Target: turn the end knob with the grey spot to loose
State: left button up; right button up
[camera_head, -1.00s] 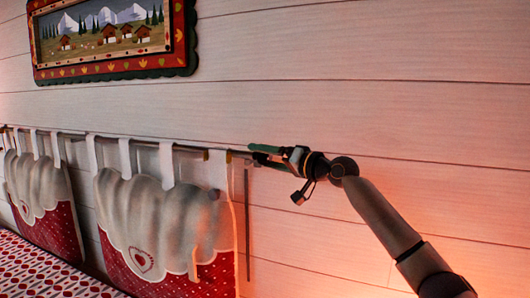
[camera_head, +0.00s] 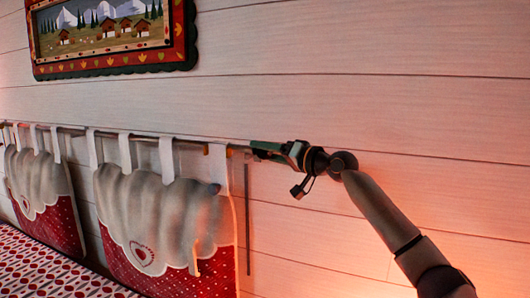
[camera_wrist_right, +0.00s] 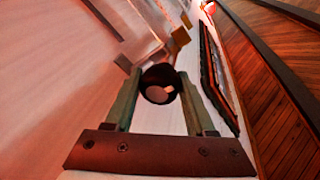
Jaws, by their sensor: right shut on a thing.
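The end knob (camera_wrist_right: 160,80) is a round dark knob with a grey spot (camera_wrist_right: 160,94) on its face, seen nearly end-on in the right wrist view. My right gripper (camera_wrist_right: 160,88) has its two green fingers on either side of the knob and is shut on it. In the head view my right gripper (camera_head: 261,150) is at the right end of the cushion rod (camera_head: 140,137), against the plank wall. There the fingers hide the knob. My left gripper is out of view.
Two red and white cushions (camera_head: 165,225) hang by white straps from the rod. A brass bracket (camera_head: 229,151) is near the rod's end. A framed chalet picture (camera_head: 110,35) hangs above. The wall to the right is bare.

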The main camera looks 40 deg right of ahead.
grip_shut()
jog(key=shift+f+n+b, duration=0.15)
jog(key=shift+n+b, duration=0.65)
jog(key=n+t+b, duration=0.1)
jog(key=n+b, duration=0.1)
jog(key=n, duration=0.1)
jog(key=shift+y, duration=0.3)
jog(key=shift+n+b, duration=0.75)
jog(key=shift+n, duration=0.15)
jog(key=shift+n+t+y, duration=0.3)
jog(key=shift+n+y, duration=0.1)
